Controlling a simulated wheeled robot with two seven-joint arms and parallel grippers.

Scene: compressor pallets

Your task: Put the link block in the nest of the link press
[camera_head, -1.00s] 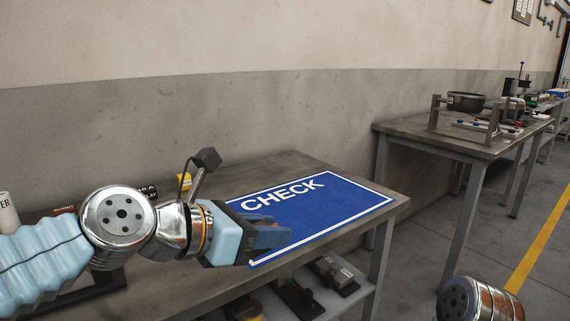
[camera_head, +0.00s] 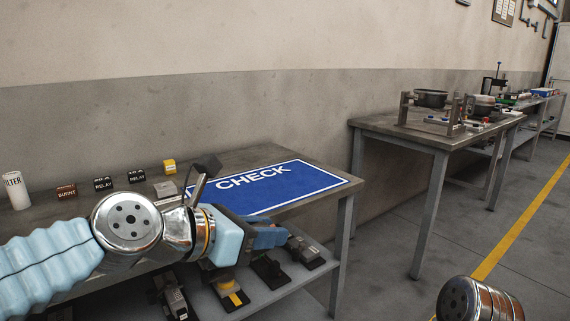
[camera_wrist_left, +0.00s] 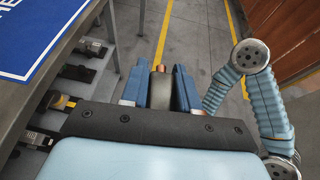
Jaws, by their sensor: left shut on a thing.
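My left gripper (camera_head: 272,237) is in front of the check table, out past its front edge and above the lower shelf in the head view. In the left wrist view the left gripper (camera_wrist_left: 159,88) has its blue fingers closed on a small grey-brown block (camera_wrist_left: 158,84), seemingly the link block, with floor below it. In the head view the fingers hide this block. My right gripper is not in view; only parts of the right arm show. I cannot pick out the link press or its nest for certain; a dark upright device (camera_head: 497,78) stands far off at the right.
The check table bears a blue CHECK mat (camera_head: 265,188), a white filter can (camera_head: 17,190) and small labelled parts. Its lower shelf (camera_head: 285,290) holds several devices. A second table (camera_head: 425,136) with a framed pot stands at right. Open floor (camera_head: 400,285) lies between and in front.

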